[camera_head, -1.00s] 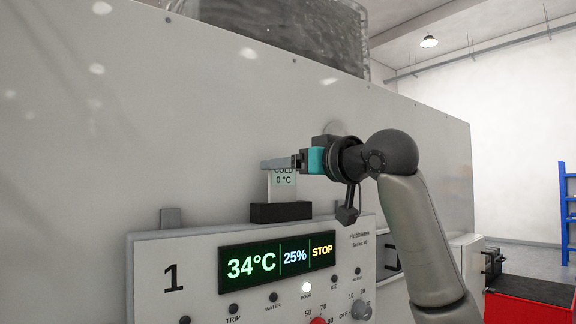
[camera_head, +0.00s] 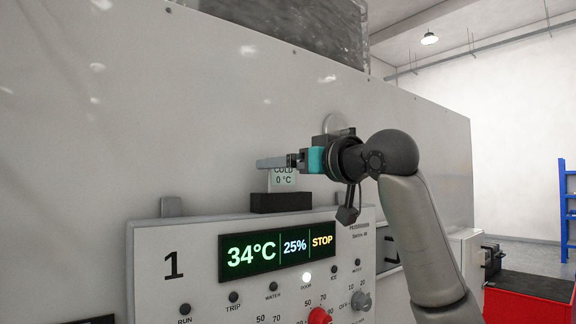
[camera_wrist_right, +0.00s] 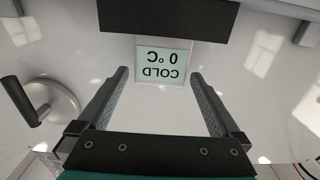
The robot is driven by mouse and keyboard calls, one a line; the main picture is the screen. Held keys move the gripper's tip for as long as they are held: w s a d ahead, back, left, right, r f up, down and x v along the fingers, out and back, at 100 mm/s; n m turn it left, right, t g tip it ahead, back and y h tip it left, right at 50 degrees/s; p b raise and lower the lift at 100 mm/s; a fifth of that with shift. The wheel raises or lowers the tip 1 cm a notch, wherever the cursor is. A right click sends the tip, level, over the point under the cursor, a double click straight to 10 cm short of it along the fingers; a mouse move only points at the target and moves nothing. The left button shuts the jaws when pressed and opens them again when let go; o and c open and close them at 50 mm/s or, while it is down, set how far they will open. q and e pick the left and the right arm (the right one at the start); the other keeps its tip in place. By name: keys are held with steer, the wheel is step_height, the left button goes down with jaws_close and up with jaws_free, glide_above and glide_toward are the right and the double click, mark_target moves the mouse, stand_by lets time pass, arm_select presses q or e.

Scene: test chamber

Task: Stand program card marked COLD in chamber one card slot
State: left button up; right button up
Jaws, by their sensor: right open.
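The pale card marked COLD 0 °C (camera_head: 285,184) stands upright with its lower end in the black card slot block (camera_head: 281,202) on top of the chamber one panel (camera_head: 174,238). My right gripper (camera_head: 262,163) is at the card's upper part, and a finger partly covers the word COLD. In the right wrist view the card (camera_wrist_right: 163,65) appears upside down between the spread fingers, with a gap on each side. The black block (camera_wrist_right: 170,17) is at the top there. How deep the card sits is hidden. My left gripper is not in view.
The panel display (camera_head: 278,250) reads 34°C, 25% and STOP, with knobs and lights below. A grey chamber wall (camera_head: 130,110) rises behind the slot. A round handle (camera_wrist_right: 45,105) is at the left in the wrist view. A red cabinet (camera_head: 530,308) stands at right.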

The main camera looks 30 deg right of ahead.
steer(key=s+d+b, duration=0.1)
steer(key=s+b, duration=0.2)
steer(key=s, duration=1.2)
steer(key=shift+b, duration=0.35)
